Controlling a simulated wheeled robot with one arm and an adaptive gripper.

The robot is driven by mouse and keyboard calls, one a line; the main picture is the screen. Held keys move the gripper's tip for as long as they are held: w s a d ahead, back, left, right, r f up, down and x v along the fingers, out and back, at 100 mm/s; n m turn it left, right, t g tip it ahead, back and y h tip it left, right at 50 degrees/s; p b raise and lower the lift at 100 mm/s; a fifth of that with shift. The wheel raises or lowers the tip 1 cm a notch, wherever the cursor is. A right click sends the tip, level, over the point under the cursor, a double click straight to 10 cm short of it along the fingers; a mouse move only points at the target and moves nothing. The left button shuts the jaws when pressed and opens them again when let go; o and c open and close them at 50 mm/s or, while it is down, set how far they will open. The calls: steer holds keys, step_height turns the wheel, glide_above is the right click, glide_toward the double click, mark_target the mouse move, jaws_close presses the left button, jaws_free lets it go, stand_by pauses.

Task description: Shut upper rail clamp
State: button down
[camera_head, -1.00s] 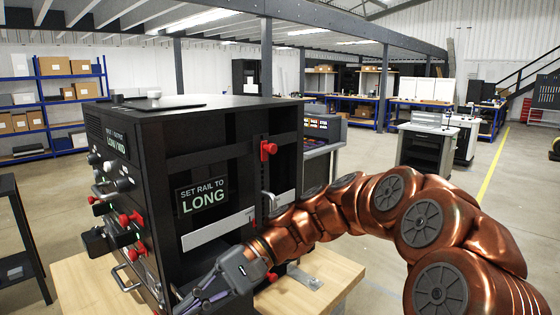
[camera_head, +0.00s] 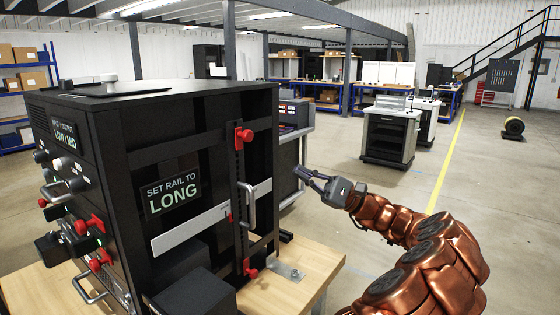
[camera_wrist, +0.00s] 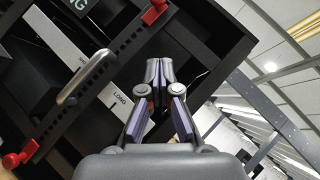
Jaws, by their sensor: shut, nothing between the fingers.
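The upper rail clamp (camera_head: 243,137) is a red lever piece at the top of the slotted vertical rail (camera_head: 240,185) on the black rack's open side. It also shows at the top of the wrist view (camera_wrist: 153,12). I cannot tell whether it is open or shut. A lower red clamp (camera_head: 250,270) sits at the rail's foot, and in the wrist view at lower left (camera_wrist: 18,159). My gripper (camera_head: 302,174) is shut and empty, to the right of the rack and lower than the upper clamp, apart from it. Its closed fingertips (camera_wrist: 158,68) point toward the rack.
A metal handle (camera_head: 250,205) sticks out from the rail. A white strip (camera_head: 205,218) marked LONG in the wrist view crosses the rack side. The sign (camera_head: 172,193) reads "SET RAIL TO LONG". The rack stands on a wooden bench (camera_head: 310,262).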

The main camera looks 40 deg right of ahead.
steer(key=p, duration=0.2)
glide_toward(239, 134)
steer(key=w, duration=0.3)
steer(key=shift+s+a+r+p, duration=0.1)
steer(key=shift+a+r+p, duration=0.2)
steer(key=shift+a+r, duration=0.3)
steer(key=shift+s+a+r+p, duration=0.2)
steer(key=shift+a+r, duration=0.25)
steer(key=shift+a, duration=0.3)
